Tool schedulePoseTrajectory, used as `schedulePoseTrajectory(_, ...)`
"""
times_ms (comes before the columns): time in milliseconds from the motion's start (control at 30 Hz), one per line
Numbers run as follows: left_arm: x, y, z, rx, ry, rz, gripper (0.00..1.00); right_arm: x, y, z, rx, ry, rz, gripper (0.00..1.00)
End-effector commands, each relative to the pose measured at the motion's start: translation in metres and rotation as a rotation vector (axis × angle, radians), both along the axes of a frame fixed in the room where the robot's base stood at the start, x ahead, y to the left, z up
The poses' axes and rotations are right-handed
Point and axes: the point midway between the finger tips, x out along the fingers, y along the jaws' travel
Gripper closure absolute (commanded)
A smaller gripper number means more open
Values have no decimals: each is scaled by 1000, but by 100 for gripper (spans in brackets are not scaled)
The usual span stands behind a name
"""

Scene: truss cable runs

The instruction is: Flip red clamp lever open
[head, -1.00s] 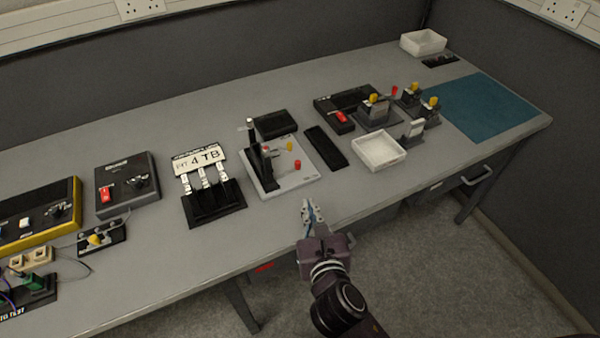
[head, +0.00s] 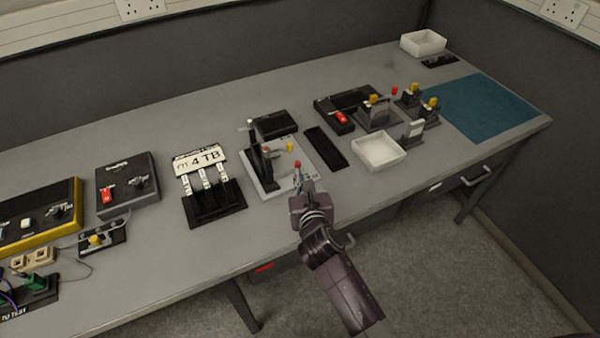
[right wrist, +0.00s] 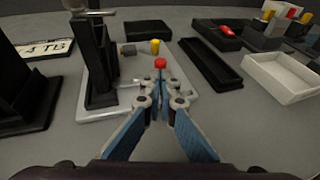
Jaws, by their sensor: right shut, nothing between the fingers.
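The clamp fixture is a light grey plate (head: 268,191) with a black upright stand (head: 259,166). A red knob (head: 298,164), apparently the end of the clamp lever, is at its right side near the front edge. My right gripper (head: 300,180) is just in front of the red knob, over the plate's front right part. In the right wrist view its fingertips (right wrist: 157,92) are together and empty, and the red knob (right wrist: 160,63) shows straight beyond them. I cannot tell whether they touch. The lever's arm is mostly hidden by the fingers. My left gripper is not in view.
A yellow knob (right wrist: 155,46) is behind the red one. The black stand (right wrist: 97,62) rises close on the left. A black tray (head: 325,148) lies right of the fixture, with a white bin (head: 379,151) beyond. The bench front between fixture and bin is clear.

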Motion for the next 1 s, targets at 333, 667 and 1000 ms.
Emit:
schedulePoseTrajectory(333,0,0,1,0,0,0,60,9,2,0,-1,-1,1,100)
schedulePoseTrajectory(667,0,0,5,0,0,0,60,10,0,2,-3,-1,14,100)
schedulePoseTrajectory(1000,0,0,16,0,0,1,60,11,-4,1,-3,-1,61,100)
